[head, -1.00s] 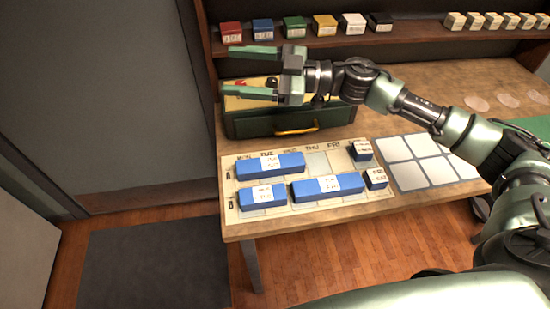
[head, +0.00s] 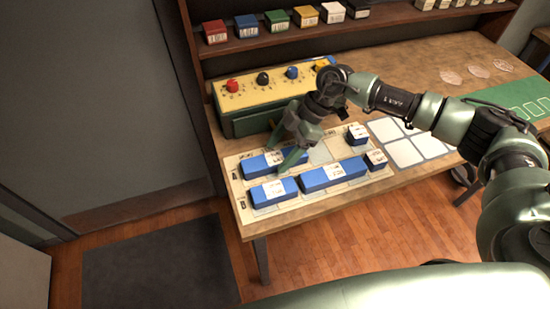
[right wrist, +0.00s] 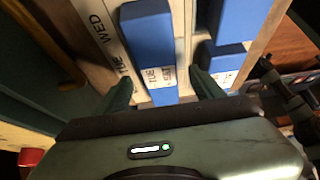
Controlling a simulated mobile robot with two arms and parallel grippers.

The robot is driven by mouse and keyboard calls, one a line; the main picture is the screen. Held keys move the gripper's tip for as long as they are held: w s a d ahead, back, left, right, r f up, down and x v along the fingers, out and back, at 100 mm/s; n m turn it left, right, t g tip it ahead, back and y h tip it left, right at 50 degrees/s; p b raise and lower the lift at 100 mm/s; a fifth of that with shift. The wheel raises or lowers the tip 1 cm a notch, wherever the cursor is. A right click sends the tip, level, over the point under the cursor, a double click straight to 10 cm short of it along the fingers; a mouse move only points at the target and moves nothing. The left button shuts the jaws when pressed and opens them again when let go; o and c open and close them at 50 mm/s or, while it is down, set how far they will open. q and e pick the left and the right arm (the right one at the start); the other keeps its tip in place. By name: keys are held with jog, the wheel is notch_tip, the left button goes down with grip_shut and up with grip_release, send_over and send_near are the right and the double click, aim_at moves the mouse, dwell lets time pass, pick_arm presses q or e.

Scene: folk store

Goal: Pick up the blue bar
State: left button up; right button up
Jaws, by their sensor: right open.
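Three blue bars with white labels lie on a calendar board (head: 296,208). The back left bar (head: 250,166) is partly hidden behind my right gripper (head: 274,160). A short bar (head: 263,195) lies in front of it, and a longer bar (head: 350,170) lies at front right. My right gripper is open and points down, its fingers at either side of the back left bar. In the right wrist view, that bar (right wrist: 148,40) runs between the two fingers, with small gaps visible. Contact cannot be told. My left gripper is not in view.
A green and yellow box with coloured knobs (head: 262,98) stands just behind the board. White cards (head: 404,152) lie further right. A shelf (head: 290,38) with small boxes runs above.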

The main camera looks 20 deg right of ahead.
jog(key=shift+x, duration=1.4)
grip_shut()
